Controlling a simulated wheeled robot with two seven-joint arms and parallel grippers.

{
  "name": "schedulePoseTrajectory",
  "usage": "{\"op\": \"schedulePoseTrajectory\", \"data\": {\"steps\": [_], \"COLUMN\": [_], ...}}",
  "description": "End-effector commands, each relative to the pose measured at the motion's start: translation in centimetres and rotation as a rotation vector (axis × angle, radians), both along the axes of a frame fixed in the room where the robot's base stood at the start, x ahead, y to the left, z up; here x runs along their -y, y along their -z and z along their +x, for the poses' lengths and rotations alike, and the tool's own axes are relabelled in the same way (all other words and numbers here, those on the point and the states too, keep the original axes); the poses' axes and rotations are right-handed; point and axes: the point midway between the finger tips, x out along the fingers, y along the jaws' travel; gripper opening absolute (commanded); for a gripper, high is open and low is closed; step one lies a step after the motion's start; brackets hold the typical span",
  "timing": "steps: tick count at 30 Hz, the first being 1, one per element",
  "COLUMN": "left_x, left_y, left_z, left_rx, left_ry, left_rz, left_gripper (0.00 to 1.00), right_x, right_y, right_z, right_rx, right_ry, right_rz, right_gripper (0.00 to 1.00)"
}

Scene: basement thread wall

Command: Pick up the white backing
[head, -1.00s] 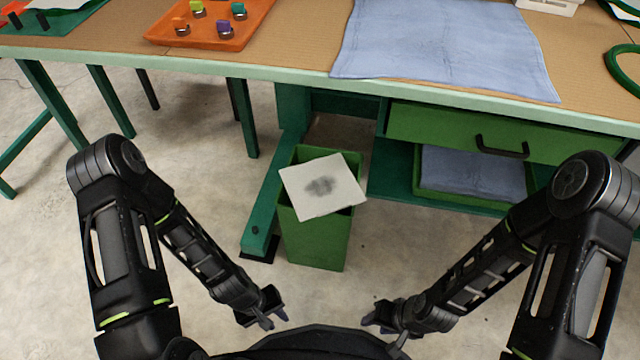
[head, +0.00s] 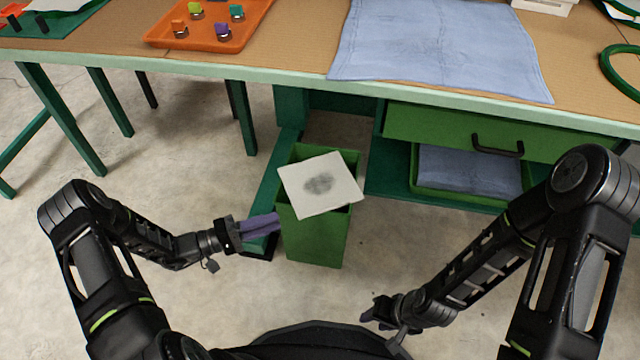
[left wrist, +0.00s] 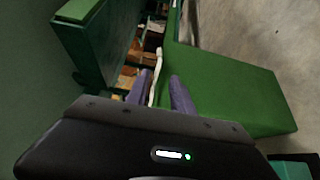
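The white backing (head: 321,185) is a pale square sheet with a dark grey smudge. It lies tilted across the top of a green bin (head: 318,240), overhanging its rim. My left gripper (head: 279,223) is just left of the bin, its purple fingers pointing right, below and left of the backing's near corner. In the left wrist view the fingers (left wrist: 160,75) are apart, and the backing shows edge-on as a thin white strip (left wrist: 158,66) lined up between them; contact is not visible. My right gripper (head: 376,312) is low at right, away from the bin; its finger gap is unclear.
The workbench (head: 290,82) stands behind, with a green leg and foot close to the bin's left. A drawer (head: 470,130) and a lower bin of blue cloth (head: 470,172) are at right. Floor is clear in front.

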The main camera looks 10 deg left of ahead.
Motion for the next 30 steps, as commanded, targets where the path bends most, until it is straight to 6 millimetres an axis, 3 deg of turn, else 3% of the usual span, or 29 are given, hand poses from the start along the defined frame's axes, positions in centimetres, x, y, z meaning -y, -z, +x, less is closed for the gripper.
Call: {"op": "schedulePoseTrajectory", "data": {"steps": [5,14,23,30], "left_x": [0.1,2.3,2.5,4.9], "left_y": [0.0,0.1,0.1,0.2], "left_z": [0.0,1.1,1.2,2.4], "left_rx": [-0.002,-0.003,-0.004,-0.003], "left_ry": [0.002,0.003,0.003,0.006], "left_rz": [0.000,0.001,0.001,-0.001], "left_gripper": [0.28,0.28,0.28,0.28], "right_x": [0.0,0.0,0.0,0.0], "right_y": [0.0,0.5,0.5,1.7], "right_z": [0.0,0.1,0.1,0.3], "right_rx": [0.000,0.003,0.003,0.007], "right_ry": [0.000,0.001,0.001,0.004], "right_rz": [0.000,-0.001,-0.001,-0.001], "right_gripper": [0.38,0.38,0.38,0.38]}}
